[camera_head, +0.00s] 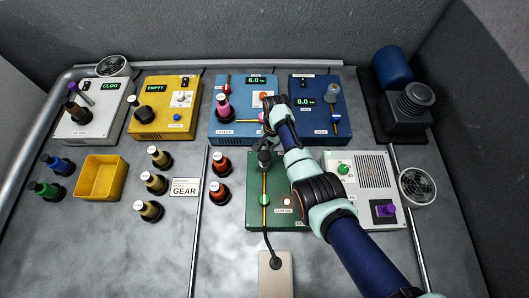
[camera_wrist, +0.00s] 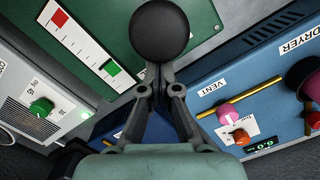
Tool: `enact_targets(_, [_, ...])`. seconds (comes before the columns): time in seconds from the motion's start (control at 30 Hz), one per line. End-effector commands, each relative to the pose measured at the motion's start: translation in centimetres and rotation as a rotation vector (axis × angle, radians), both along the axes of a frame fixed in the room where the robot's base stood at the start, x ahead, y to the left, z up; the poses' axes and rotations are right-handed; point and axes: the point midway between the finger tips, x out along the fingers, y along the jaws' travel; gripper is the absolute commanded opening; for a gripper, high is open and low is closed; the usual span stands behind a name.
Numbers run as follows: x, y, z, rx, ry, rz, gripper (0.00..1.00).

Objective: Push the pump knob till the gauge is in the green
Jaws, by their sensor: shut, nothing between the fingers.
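The pump knob is a round black ball (camera_wrist: 160,30) at the green panel (camera_wrist: 205,12) in the wrist view. My gripper (camera_wrist: 161,74) is shut and empty. Its fingertips overlap the knob's near edge in the picture; I cannot tell whether they touch it. The gauge (camera_wrist: 82,45) is a white strip with marks, a red block at one end and a green block toward the other; I cannot make out a pointer. In the head view my gripper (camera_head: 264,158) is over the upper left part of the green panel (camera_head: 257,235), and my arm covers part of it.
The blue dryer unit (camera_wrist: 235,80) stands close beside, with a pink knob and an orange knob. A grey unit with a green knob (camera_head: 343,169) and a purple knob (camera_head: 385,210) stands right of the green panel. Bottles and a yellow bin (camera_head: 100,195) are at left.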

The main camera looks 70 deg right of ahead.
Motion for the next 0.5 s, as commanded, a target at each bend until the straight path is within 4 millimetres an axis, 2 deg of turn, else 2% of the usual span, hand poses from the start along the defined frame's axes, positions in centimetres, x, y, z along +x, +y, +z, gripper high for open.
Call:
enact_targets(0.27, [0.1, -0.1, 1.0, 0.000, -0.002, 0.001, 0.00])
enact_targets(0.37, [0.1, -0.3, 2.6, -0.004, -0.003, 0.001, 0.00])
enact_targets(0.5, [0.0, -0.6, 5.9, -0.004, -0.003, 0.001, 0.00])
